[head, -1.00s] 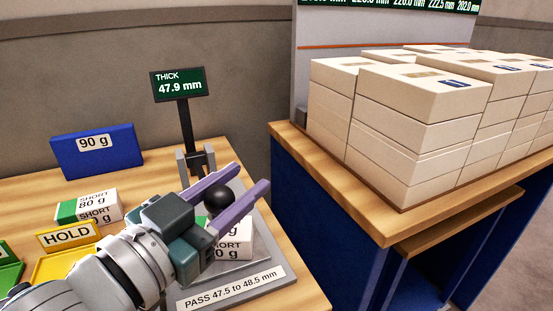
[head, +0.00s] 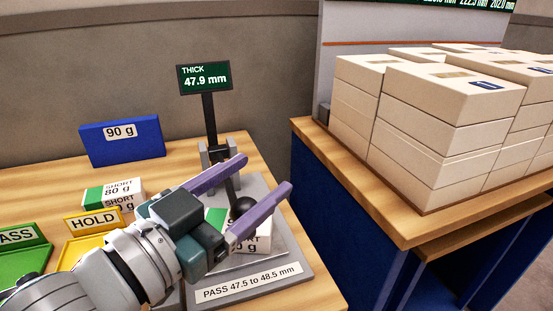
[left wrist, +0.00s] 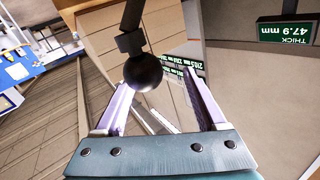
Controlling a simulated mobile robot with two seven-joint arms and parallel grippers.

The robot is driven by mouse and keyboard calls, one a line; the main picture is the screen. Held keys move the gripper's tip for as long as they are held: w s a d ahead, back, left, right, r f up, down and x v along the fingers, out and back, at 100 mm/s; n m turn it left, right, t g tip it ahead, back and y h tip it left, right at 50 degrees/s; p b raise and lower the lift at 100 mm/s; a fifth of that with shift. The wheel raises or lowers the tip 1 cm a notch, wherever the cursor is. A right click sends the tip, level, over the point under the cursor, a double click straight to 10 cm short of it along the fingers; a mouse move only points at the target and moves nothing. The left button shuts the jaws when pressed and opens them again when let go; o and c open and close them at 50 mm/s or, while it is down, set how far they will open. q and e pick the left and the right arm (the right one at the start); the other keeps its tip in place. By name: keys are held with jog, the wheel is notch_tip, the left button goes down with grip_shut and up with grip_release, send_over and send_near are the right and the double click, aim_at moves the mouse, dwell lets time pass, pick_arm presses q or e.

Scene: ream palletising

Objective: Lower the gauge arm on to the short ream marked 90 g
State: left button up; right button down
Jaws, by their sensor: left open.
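The gauge (head: 255,270) stands on the wooden bench, its display (head: 204,78) reading 47.9 mm. Its dark arm slopes from the post down to a round black knob (head: 243,208). A short ream (head: 263,242) with a green end lies on the gauge plate under the knob; the first digit of its weight is hidden by my gripper. My left gripper (head: 266,173) is open, its purple fingers either side of the knob. In the left wrist view the knob (left wrist: 143,72) is nearer the left finger, with a gap to the right one. My right gripper is out of view.
A blue 90 g holder (head: 122,142), a short 80 g ream (head: 114,193), a yellow HOLD tray (head: 93,219) and a green PASS tray (head: 20,262) lie to the left. Stacked reams (head: 450,100) fill the table (head: 400,225) at right, beyond a gap.

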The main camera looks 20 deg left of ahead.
pick_arm(q)
jog(key=v, duration=0.8)
jog(key=shift+s+a, duration=0.1)
